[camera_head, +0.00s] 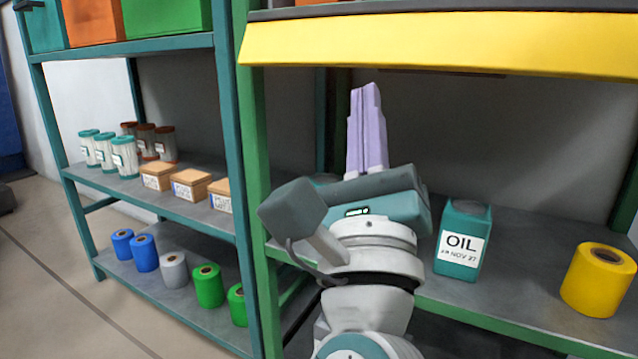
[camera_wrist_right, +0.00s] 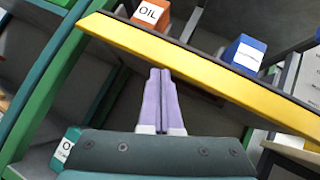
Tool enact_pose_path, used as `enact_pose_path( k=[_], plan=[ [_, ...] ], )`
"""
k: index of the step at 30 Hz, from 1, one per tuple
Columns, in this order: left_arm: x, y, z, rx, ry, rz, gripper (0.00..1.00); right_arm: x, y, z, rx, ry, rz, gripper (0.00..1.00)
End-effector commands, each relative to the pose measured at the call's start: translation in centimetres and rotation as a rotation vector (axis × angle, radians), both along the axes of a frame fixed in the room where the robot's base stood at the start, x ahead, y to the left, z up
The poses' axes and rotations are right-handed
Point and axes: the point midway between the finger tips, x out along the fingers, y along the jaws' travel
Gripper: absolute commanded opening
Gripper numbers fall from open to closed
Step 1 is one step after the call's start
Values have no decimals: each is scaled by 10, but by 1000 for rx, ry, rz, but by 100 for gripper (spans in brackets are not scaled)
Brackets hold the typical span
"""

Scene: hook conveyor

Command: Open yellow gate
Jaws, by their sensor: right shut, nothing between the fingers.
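The yellow gate (camera_head: 440,45) is a long yellow panel across the top right of the head view, along the upper part of the green-framed shelf. It also crosses the right wrist view diagonally (camera_wrist_right: 215,78). My right gripper (camera_head: 366,95) has pale purple fingers pressed together, with nothing between them. It points up, with its tips just below the gate's lower edge in the head view. In the right wrist view the fingertips (camera_wrist_right: 160,74) appear at the gate's lower edge; I cannot tell if they touch it. My left gripper is out of view.
A green oil can (camera_head: 462,240) and a yellow roll (camera_head: 598,280) stand on the shelf below the gate. A green post (camera_head: 252,150) stands left of my gripper.

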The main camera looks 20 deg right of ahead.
Motion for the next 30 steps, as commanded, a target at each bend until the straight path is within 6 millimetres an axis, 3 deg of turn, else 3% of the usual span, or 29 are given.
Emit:
enact_pose_path(
  k=[1,3,9,17,27,30],
  plan=[
    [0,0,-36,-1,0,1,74,-4,-9,-34,75,-63,-21,0],
    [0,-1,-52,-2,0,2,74,-12,-21,-49,163,-143,-49,0],
    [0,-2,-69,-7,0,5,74,-26,-37,-66,282,-270,-94,0],
    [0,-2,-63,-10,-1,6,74,-15,-55,-45,289,-285,-100,0],
    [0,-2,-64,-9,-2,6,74,22,-98,0,287,-284,-101,0],
    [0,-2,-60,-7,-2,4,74,14,-88,9,293,-280,-95,0]
  ],
)
